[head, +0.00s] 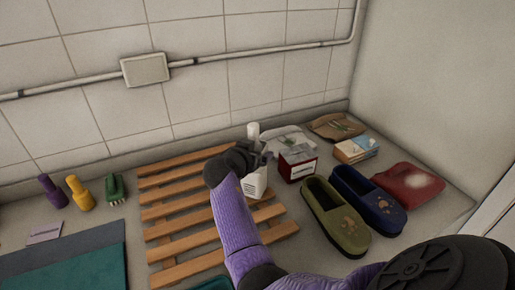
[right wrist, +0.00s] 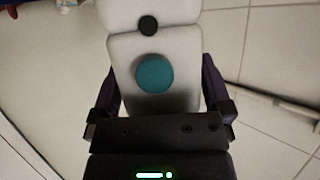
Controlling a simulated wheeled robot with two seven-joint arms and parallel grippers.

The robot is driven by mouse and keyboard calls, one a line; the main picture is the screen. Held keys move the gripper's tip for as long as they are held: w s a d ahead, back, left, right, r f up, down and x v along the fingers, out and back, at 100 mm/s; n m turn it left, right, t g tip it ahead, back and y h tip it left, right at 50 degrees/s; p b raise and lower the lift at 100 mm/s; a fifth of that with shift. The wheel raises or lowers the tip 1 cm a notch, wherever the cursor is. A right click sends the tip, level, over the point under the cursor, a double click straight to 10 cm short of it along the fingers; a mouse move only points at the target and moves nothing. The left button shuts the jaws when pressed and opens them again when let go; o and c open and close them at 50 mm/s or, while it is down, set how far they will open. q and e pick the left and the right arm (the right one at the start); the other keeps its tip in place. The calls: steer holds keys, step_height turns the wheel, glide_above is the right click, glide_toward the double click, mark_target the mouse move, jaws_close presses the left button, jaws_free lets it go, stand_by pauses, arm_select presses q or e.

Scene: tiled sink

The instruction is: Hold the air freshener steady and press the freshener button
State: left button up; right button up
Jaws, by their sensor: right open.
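The white air freshener (head: 254,186) stands on the wooden slatted rack, partly hidden behind my right gripper (head: 249,158). Its white upper end (head: 253,131) shows above the gripper. In the right wrist view its white body (right wrist: 125,48) fills the middle, with a round teal button (right wrist: 155,74) and a small black dot (right wrist: 148,25) above it. The right gripper's fingers lie on either side of the body and are open; whether they touch it I cannot tell. My left gripper is not in view.
The slatted rack (head: 183,245) lies mid-counter. Right of it are a red-and-white box (head: 298,164), green shoe (head: 336,217), blue shoe (head: 368,200) and red cloth (head: 408,188). Purple (head: 52,192) and yellow (head: 80,194) bottles and a green brush (head: 116,188) stand left. A tiled wall closes the back.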

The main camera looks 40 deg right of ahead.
steer(key=shift+w+d+f, duration=0.15)
steer(key=shift+d+f, duration=0.05)
steer(key=shift+d, duration=0.05)
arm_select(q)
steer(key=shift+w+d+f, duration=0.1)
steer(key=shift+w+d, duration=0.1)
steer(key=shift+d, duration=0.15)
arm_select(e)
steer(key=shift+a+r, duration=0.1)
steer(key=shift+a, duration=0.05)
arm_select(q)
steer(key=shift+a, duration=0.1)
arm_select(e)
steer(key=shift+c, duration=0.9)
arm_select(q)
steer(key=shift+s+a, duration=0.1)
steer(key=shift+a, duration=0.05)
arm_select(e)
steer(key=c, duration=1.2)
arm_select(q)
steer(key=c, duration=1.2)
arm_select(e)
steer(key=shift+o, duration=0.2)
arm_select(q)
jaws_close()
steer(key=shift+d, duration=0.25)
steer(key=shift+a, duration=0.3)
